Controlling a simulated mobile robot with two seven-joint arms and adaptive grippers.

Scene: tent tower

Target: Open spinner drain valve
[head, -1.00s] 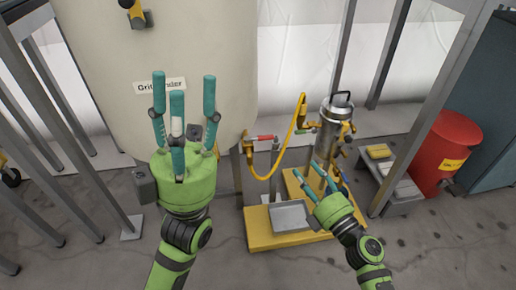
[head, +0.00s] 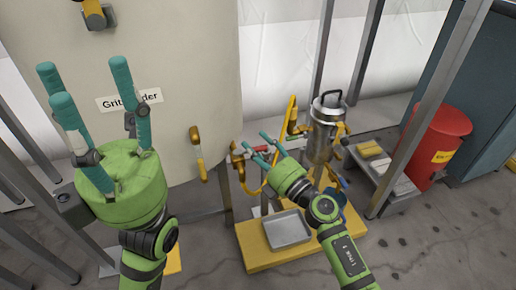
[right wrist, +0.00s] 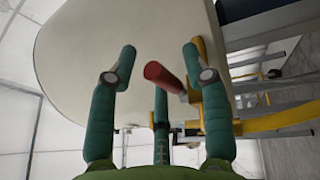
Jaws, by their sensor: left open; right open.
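The large cream tank (head: 190,60) has a label (head: 129,99) partly hidden by a left finger. Low on its right side is a brass valve (head: 238,161) with a red handle (head: 260,149), partly covered by my right fingers. In the right wrist view the red handle (right wrist: 165,76) sticks out from its yellow fitting (right wrist: 193,95) between the spread fingers. My right gripper (head: 262,149) is open around the handle's end; I cannot tell if it touches. My left gripper (head: 80,80) is open and empty in front of the tank's left side.
A grey tray (head: 288,229) sits on a yellow platform (head: 253,245). A grey post (head: 440,95) and red bin (head: 440,140) stand at right.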

